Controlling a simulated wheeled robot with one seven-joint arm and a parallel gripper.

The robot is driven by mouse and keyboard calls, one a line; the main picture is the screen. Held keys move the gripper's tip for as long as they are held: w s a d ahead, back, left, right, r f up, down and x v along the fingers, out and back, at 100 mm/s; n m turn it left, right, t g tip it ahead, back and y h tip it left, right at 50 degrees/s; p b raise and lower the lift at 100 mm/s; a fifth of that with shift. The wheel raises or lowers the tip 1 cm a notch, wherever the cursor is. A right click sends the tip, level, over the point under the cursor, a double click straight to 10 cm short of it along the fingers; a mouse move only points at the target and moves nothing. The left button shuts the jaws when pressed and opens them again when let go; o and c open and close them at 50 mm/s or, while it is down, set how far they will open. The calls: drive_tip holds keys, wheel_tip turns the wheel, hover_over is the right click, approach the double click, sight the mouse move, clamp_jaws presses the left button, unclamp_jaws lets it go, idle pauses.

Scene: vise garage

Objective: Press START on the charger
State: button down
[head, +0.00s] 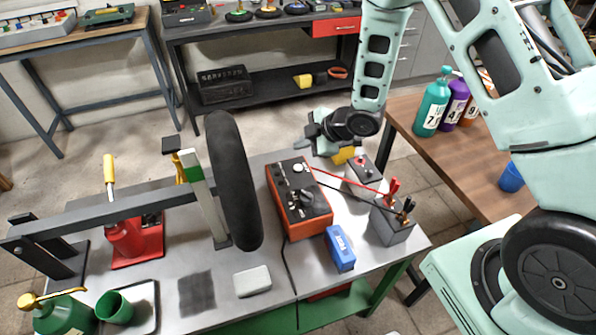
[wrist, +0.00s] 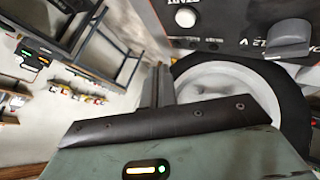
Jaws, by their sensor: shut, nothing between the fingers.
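The charger (head: 286,212) is an orange box with a black face, standing on the grey workbench. A white round START button (head: 298,168) sits near its far end, and a dark knob (head: 307,198) sits nearer the middle. In the wrist view the START button (wrist: 184,19) is at the top, beside an upside-down label, with the grey knob (wrist: 290,32) to its right. My gripper (head: 313,131) is beyond the charger's far end, apart from the button. In the wrist view my gripper (wrist: 160,85) has its fingers together and empty.
A battery (head: 393,224) with red and black clamps stands right of the charger. A blue box (head: 340,250) lies in front of it. A black tire (head: 232,180) stands upright on its left.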

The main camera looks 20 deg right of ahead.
sight(302, 168)
drive_tip(key=shift+f+b, duration=1.75)
drive_tip(key=shift+f, duration=0.9)
drive_tip(key=shift+f, duration=0.15)
drive_tip(key=shift+f+b, duration=0.25)
drive_tip(key=shift+b, duration=0.15)
drive_tip(key=shift+f+b, duration=0.4)
drive_tip(key=shift+f, duration=0.05)
idle(0.5)
drive_tip(key=shift+r+p, duration=0.65)
drive_tip(key=shift+r, duration=0.2)
drive_tip(key=shift+r, duration=0.15)
wheel_tip(302, 168, up, 5)
drive_tip(key=p, duration=0.3)
drive_tip(key=shift+p, duration=0.4)
